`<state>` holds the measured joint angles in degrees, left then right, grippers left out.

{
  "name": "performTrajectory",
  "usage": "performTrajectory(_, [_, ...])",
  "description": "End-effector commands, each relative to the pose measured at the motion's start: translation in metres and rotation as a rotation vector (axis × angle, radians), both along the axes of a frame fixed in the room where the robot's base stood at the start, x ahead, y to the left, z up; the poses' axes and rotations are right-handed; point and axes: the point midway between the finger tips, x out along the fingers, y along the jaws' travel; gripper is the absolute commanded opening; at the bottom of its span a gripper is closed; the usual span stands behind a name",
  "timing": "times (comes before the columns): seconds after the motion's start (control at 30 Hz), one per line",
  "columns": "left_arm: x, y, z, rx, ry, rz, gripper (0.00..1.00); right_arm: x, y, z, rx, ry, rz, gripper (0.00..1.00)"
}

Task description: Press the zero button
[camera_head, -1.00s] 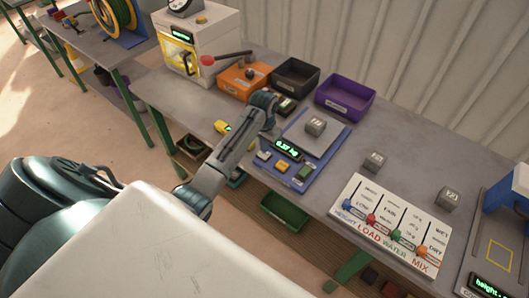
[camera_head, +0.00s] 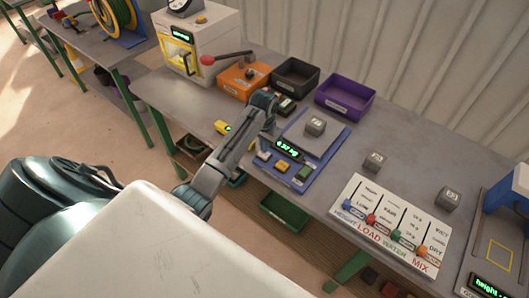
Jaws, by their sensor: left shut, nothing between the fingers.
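The blue scale (camera_head: 309,180) sits on the workbench with a grey block (camera_head: 315,125) on its metal plate (camera_head: 325,140). Its display (camera_head: 289,149) has lit green digits that look like 0.57 kg. Along its front are a pale button (camera_head: 264,156), a yellow-orange button (camera_head: 283,166) and a green button (camera_head: 304,173); I cannot read their labels. My right gripper is not in view.
Orange (camera_head: 235,84), black (camera_head: 296,79) and purple (camera_head: 345,96) trays stand behind. Two grey blocks (camera_head: 374,162) (camera_head: 449,199) and a slider panel (camera_head: 391,228) lie to the right.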

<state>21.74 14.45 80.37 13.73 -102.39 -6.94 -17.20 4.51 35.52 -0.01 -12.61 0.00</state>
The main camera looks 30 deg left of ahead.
Motion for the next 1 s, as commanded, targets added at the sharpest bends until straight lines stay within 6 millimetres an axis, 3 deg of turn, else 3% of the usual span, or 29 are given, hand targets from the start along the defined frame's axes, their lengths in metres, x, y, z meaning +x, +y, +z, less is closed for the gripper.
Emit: performTrajectory(1.0, [0.000,0.000,-0.011,0.000,0.001,0.000,0.00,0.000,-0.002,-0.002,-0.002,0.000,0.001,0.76])
